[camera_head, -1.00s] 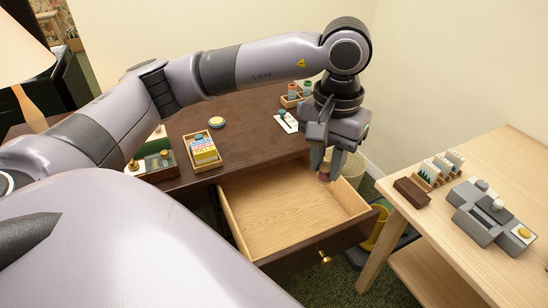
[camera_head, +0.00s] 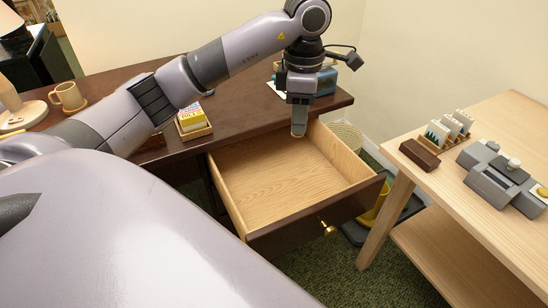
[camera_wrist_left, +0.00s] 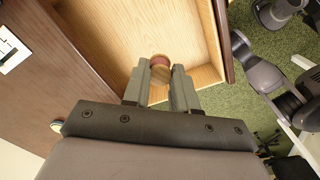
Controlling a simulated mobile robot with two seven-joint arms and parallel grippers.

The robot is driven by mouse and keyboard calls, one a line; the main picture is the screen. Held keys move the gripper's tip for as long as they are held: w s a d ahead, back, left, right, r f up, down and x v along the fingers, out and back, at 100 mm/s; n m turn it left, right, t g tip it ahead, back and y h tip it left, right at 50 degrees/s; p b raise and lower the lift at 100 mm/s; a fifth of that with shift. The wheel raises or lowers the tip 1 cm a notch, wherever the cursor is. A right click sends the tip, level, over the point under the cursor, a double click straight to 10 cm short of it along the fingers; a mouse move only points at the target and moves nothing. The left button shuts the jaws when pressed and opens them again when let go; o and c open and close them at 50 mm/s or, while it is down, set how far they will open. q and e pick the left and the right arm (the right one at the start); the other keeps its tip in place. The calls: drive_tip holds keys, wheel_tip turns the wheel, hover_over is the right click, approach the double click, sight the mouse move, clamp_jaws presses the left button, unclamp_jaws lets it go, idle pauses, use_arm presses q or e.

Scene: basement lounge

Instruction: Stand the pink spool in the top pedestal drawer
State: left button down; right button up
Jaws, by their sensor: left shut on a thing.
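The top pedestal drawer (camera_head: 345,213) is pulled open, with a dark front, a brass knob and a bare light wood floor. My left gripper (camera_head: 299,132) points down over the drawer's back part. In the left wrist view its two fingers (camera_wrist_left: 161,76) are closed around the pink spool (camera_wrist_left: 159,61), whose reddish round end shows between the tips. The spool is mostly hidden by the fingers in the head view. I cannot tell whether it touches the drawer floor (camera_wrist_left: 115,40). My right gripper is not in view.
The dark desk (camera_head: 240,115) carries a small tray with a yellow box (camera_head: 191,118) and a mug (camera_head: 69,97). A light wood table (camera_head: 440,205) with a grey device (camera_head: 498,178) stands at the right. The drawer's inside is otherwise clear.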

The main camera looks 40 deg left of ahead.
use_arm(q)
drive_tip(key=shift+a+f+n, duration=0.15)
drive_tip(key=shift+f+n, duration=0.1)
drive_tip(key=shift+n, duration=0.15)
drive_tip(key=shift+f, duration=0.35)
drive_tip(key=b, duration=0.3)
hover_over(292, 195)
wheel_tip(292, 195, down, 14)
drive_tip(key=shift+f, duration=0.5)
wheel_tip(292, 195, down, 4)
drive_tip(key=shift+f+b, duration=0.1)
drive_tip(key=shift+b, duration=0.35)
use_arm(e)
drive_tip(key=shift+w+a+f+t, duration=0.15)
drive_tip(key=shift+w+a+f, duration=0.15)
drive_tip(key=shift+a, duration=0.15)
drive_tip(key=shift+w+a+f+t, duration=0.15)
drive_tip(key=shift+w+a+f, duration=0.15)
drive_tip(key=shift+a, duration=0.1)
use_arm(q)
drive_tip(key=shift+f, duration=0.1)
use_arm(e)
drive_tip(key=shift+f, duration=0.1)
